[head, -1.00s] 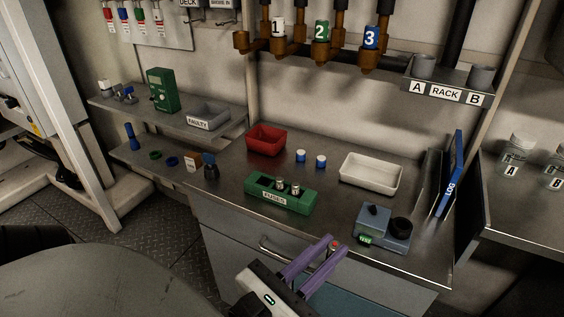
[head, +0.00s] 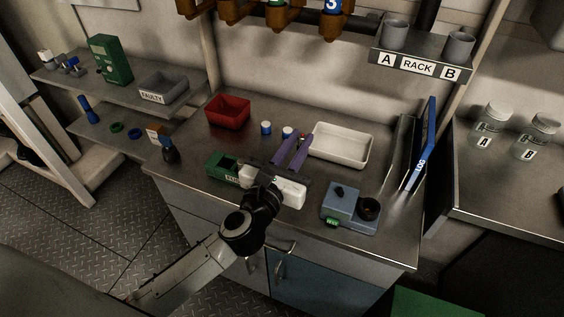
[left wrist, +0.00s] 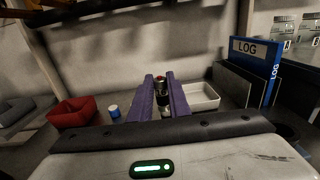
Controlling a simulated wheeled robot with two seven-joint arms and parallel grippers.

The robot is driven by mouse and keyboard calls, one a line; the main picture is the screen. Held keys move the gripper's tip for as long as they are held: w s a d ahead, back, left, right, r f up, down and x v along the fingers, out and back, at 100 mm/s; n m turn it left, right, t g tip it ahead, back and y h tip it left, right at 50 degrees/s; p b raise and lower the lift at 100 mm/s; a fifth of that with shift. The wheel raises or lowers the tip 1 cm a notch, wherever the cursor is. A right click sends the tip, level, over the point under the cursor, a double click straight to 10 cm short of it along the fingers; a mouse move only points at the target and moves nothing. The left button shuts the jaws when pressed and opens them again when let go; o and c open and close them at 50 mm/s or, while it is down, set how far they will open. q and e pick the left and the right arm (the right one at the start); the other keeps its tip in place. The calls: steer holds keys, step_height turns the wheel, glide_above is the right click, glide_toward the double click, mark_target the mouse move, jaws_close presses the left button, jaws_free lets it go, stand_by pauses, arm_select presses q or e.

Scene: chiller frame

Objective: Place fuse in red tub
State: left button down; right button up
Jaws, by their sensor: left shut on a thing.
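My left gripper (head: 294,150) has purple fingers and hangs over the bench between the fuse block and the white tray. In the left wrist view the gripper (left wrist: 161,85) is shut on a dark fuse with a red tip (left wrist: 160,88), held upright between the fingers. In the head view the fuse is mostly hidden. The red tub (head: 228,113) stands empty at the back left of the bench, left of the gripper. It also shows in the left wrist view (left wrist: 73,113). The green fuse block (head: 222,166) is partly covered by my gripper's body. My right gripper is not in view.
A white tray (head: 341,160) lies to the right. A blue device (head: 349,207) sits near the front, with a blue LOG binder (head: 423,145) upright at right. A grey FAULTY bin (head: 163,90) is on the left shelf.

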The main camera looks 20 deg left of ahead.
arm_select(q)
steer(key=shift+w+d+f, duration=0.1)
steer(key=shift+w+d, duration=0.1)
steer(key=shift+w, duration=0.2)
steer(key=shift+w+d+f, duration=0.1)
steer(key=shift+w+d, duration=0.05)
steer(key=shift+w, duration=0.25)
step_height(320, 180, down, 5)
steer(key=shift+r+b, duration=0.15)
steer(key=shift+b, duration=1.05)
steer(key=shift+f+b, duration=1.35)
steer(key=shift+f, duration=0.75)
steer(key=shift+f, duration=0.15)
steer(key=c, duration=1.7)
jaws_free()
steer(key=shift+o, duration=0.2)
